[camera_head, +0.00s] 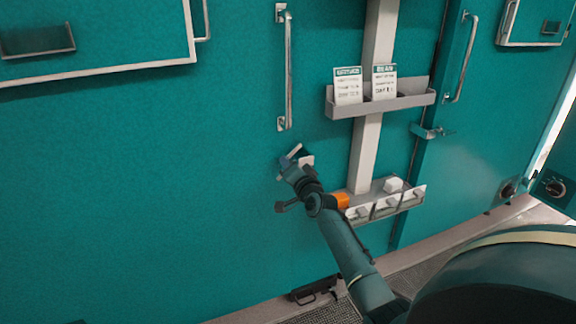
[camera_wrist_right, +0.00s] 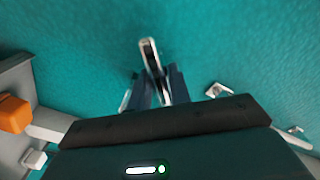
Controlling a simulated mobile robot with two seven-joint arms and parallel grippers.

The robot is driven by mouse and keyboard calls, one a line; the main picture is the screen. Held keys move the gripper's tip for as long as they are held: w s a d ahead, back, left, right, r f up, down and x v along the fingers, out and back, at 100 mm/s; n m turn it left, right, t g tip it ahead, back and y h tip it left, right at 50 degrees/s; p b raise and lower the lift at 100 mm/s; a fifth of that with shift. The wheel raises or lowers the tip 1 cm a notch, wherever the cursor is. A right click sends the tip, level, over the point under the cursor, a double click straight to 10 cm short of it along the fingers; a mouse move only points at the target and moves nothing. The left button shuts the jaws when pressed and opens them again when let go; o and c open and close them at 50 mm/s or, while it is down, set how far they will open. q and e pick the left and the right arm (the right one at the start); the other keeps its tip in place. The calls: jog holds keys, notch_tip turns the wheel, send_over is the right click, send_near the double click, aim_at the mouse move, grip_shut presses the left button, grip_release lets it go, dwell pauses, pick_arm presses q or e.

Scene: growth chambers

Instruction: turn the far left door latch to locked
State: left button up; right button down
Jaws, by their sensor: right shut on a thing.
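The teal left door (camera_head: 180,190) fills the left and middle of the head view and looks closed. Its latch (camera_head: 306,159) is a small metal piece below the long vertical handle (camera_head: 288,70), mostly hidden by my right gripper (camera_head: 292,158). In the wrist view the latch's metal lever (camera_wrist_right: 150,55) sticks out from between the fingers of my right gripper (camera_wrist_right: 153,88). The fingers are closed on the lever, which stands near upright in that picture, slightly tilted. The exact lock position cannot be read. My left gripper is not in view.
A grey post right of the latch carries an upper shelf (camera_head: 380,105) with two cards and a lower rack (camera_head: 385,208) with white items and an orange block (camera_head: 341,200). Another door with a handle (camera_head: 466,58) and latch (camera_head: 432,132) is further right.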

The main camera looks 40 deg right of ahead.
jog(key=m, duration=0.4)
jog(key=shift+d+f+m, duration=0.1)
jog(key=shift+f+m, duration=0.15)
jog(key=shift+m, duration=0.05)
jog(key=shift+f+m, duration=0.15)
jog(key=shift+m, duration=1.45)
jog(key=c, duration=1.3)
grip_release()
jog(key=shift+s, duration=0.15)
